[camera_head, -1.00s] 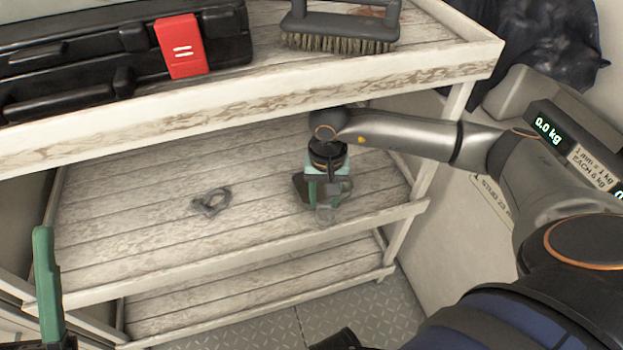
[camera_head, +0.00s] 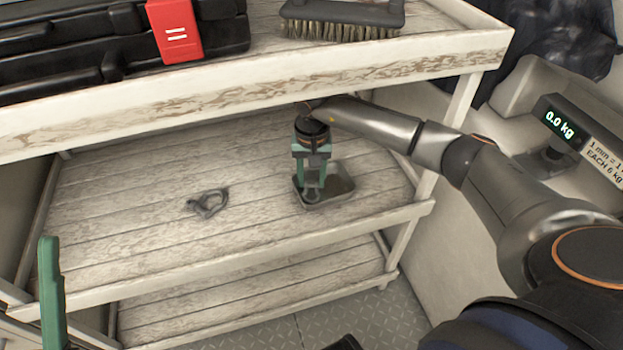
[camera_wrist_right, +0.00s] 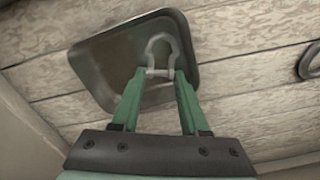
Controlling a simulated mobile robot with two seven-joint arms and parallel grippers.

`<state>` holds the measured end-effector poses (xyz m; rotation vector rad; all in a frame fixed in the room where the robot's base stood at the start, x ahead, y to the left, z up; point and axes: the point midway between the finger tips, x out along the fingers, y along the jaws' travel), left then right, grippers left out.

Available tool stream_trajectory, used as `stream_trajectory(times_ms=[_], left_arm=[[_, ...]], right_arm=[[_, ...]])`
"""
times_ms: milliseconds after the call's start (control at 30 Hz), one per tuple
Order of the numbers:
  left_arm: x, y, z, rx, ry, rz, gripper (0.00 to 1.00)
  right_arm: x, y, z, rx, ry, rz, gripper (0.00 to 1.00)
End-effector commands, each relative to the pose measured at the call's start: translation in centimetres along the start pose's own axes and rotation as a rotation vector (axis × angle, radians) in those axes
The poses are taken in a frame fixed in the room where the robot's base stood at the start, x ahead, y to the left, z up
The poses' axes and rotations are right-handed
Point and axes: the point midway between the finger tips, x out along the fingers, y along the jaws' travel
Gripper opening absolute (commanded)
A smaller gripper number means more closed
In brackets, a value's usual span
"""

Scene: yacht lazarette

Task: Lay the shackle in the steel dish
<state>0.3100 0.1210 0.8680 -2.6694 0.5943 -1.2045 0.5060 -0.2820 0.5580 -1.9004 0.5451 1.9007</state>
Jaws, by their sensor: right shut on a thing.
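My right gripper (camera_head: 312,184) is shut on a grey bow shackle (camera_wrist_right: 160,50). In the right wrist view the shackle hangs from the fingertips, over the steel dish (camera_wrist_right: 100,65). In the head view the shallow square steel dish (camera_head: 342,198) stands on the middle shelf, and the held shackle (camera_head: 312,194) shows against its left part. I cannot tell whether the shackle touches the dish. Only a green finger of my left gripper (camera_head: 50,295) shows at the lower left, so its opening is unclear.
A second grey shackle-like fitting (camera_head: 207,203) lies on the middle shelf (camera_head: 120,220), left of the dish. The upper shelf (camera_head: 240,92) overhangs, bearing a black case (camera_head: 110,50) and a brush (camera_head: 342,20). A scale display (camera_head: 560,124) is at right.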

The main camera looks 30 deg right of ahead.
Motion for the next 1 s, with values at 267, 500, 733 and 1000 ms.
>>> stream_trajectory(times_ms=[267,500,733,1000], left_arm=[[-0.2,0.1,0.1,0.002,0.001,0.005,0.5],[-0.1,0.1,0.1,0.002,0.002,0.004,0.5],[0.3,-0.1,-0.3,0.0,0.003,-0.002,0.5],[1.4,-0.6,-1.5,0.018,0.013,-0.004,0.5]], right_arm=[[0.2,0.0,0.0,0.0,0.002,-0.001,0.0],[0.2,0.0,0.0,0.0,0.001,0.0,0.57],[-0.4,0.0,0.0,0.0,0.001,-0.001,0.57],[-5.0,0.0,-0.1,0.0,0.005,-0.002,0.57]])
